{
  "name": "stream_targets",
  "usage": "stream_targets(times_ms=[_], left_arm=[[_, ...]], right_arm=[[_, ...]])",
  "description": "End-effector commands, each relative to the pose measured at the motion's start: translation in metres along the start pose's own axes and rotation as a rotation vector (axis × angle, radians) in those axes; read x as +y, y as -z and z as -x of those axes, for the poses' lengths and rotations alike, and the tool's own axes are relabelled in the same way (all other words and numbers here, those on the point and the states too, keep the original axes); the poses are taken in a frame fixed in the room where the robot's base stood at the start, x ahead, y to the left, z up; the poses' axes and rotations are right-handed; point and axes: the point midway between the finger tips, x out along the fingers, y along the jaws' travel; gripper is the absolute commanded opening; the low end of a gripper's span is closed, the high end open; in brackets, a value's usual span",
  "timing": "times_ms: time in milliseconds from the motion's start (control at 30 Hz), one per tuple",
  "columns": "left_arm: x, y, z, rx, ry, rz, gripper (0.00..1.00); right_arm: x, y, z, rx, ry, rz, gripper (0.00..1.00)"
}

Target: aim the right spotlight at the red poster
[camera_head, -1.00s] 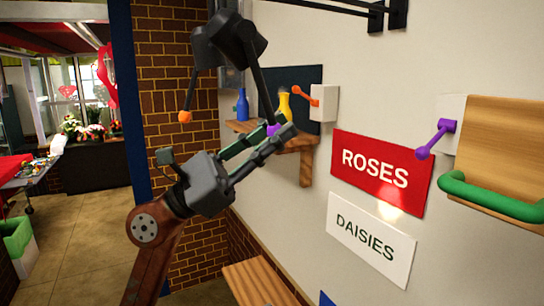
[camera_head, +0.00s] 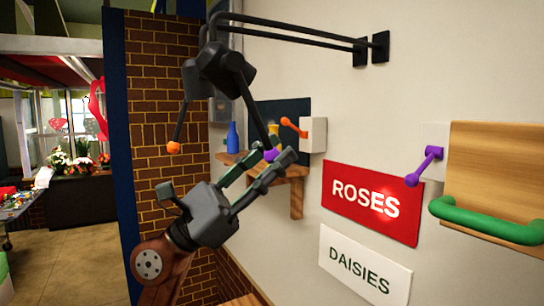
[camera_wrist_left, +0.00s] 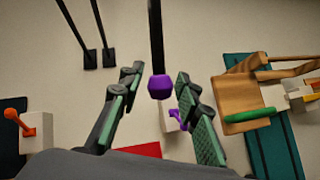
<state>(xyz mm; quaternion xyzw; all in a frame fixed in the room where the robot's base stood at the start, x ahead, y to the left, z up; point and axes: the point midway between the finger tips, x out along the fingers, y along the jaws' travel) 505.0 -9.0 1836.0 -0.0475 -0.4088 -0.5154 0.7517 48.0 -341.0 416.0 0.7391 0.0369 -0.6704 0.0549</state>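Two black spotlights hang on long rods from the wall. The left one (camera_head: 200,80) has a handle ending in an orange knob (camera_head: 173,147). The right one (camera_head: 232,68) has a handle ending in a purple knob (camera_head: 271,155). My left gripper (camera_head: 270,165) is at the purple knob with its fingers apart. In the left wrist view the purple knob (camera_wrist_left: 160,87) appears between the open fingers, with gaps on both sides. The red ROSES poster (camera_head: 340,206) is on the wall, with a bright patch near its lower edge. My right gripper is not in view.
A white DAISIES poster (camera_head: 395,290) is below the red one. Wall boxes carry an orange lever (camera_head: 292,127) and a purple lever (camera_head: 424,167). A wooden shelf (camera_head: 295,172) with a blue bottle (camera_head: 232,137) is behind my gripper. A wooden panel with a green bar (camera_head: 485,222) is at right.

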Motion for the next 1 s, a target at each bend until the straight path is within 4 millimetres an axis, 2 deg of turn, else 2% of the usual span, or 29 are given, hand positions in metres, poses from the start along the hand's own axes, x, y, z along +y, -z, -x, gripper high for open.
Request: stream_targets(times_ms=[300, 433, 567, 800, 1000], left_arm=[[0.000, 0.000, 0.000, 0.000, 0.001, 0.002, 0.37], [0.001, 0.001, 0.008, 0.001, -0.001, 0.002, 0.37], [0.001, 0.001, 0.029, 0.001, -0.003, 0.001, 0.37], [0.001, 0.001, 0.079, 0.001, -0.002, 0.003, 0.37], [0.000, 0.001, 0.109, 0.001, -0.001, 0.002, 0.37]], right_arm=[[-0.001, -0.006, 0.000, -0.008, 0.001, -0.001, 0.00], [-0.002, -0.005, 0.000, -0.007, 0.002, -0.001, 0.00], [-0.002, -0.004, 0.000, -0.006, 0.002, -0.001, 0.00], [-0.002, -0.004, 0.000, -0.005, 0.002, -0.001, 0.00], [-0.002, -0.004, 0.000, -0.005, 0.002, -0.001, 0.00]])
